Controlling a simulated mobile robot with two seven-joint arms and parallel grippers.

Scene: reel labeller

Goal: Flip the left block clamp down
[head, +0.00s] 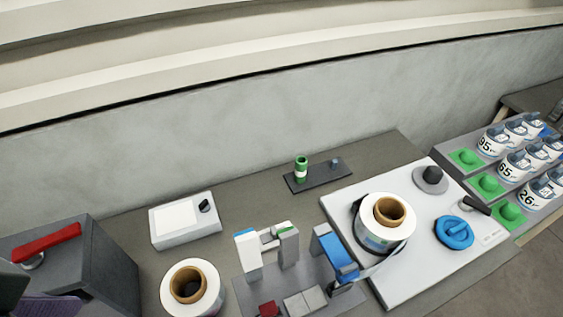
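The fixture (258,292) stands at the bottom centre of the head view, its front cut off by the frame edge. On its left side is an upright white block (248,258) with a blue top edge. A grey upright (289,248) with a green top stands beside it, with a small light part between them. A blue clamp-like part (335,252) leans at the fixture's right side. I cannot tell which piece is the left block clamp. A dark part at the lower left corner may be my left gripper (28,300); its fingers cannot be made out. My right gripper is not in view.
A label reel (193,290) lies left of the fixture and another reel (385,226) sits on the white plate (400,285). A grey box with a red lever (46,243) stands at left. A white device (184,222) and a dark tray (318,178) stand behind.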

